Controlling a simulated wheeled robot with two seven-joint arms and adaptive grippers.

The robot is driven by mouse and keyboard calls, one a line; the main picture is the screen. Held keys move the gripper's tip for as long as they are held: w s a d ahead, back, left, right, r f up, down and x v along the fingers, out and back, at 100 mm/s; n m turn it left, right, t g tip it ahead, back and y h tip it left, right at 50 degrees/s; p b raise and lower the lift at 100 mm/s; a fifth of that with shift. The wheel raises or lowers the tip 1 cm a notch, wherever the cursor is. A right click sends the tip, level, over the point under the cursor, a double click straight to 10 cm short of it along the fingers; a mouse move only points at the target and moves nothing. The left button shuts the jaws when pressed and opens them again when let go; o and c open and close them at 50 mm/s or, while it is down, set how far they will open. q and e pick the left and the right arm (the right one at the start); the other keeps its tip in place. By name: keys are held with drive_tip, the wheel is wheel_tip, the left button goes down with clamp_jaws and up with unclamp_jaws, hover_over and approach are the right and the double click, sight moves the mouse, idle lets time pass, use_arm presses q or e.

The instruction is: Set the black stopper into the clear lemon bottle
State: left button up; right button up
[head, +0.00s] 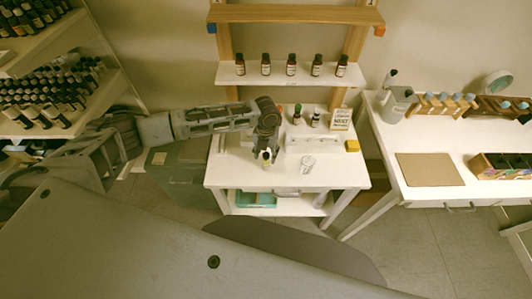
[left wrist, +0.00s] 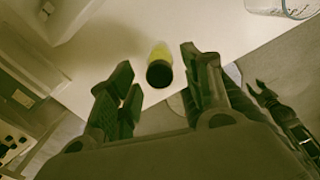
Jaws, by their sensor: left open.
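A small bottle with yellow contents (head: 266,161) stands near the front edge of the white table, left of its middle. In the left wrist view its yellow part (left wrist: 160,52) shows beyond a round black top (left wrist: 159,75). This may be the lemon bottle with the black stopper; I cannot tell how far the black piece sits in it. My left gripper (head: 265,148) is above the bottle. In the left wrist view its open fingers (left wrist: 157,62) lie on either side of the black top, with gaps to both.
A clear glass vessel (head: 308,163) stands right of the bottle. A wall shelf (head: 290,76) holds several dark bottles. The table's front right is clear.

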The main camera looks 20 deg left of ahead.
sight(267, 155)
use_arm(q)
wheel_tip(267, 155, up, 12)
idle(0.9)
drive_tip(key=shift+d+f, duration=0.1)
drive_tip(key=shift+d, duration=0.05)
idle(0.8)
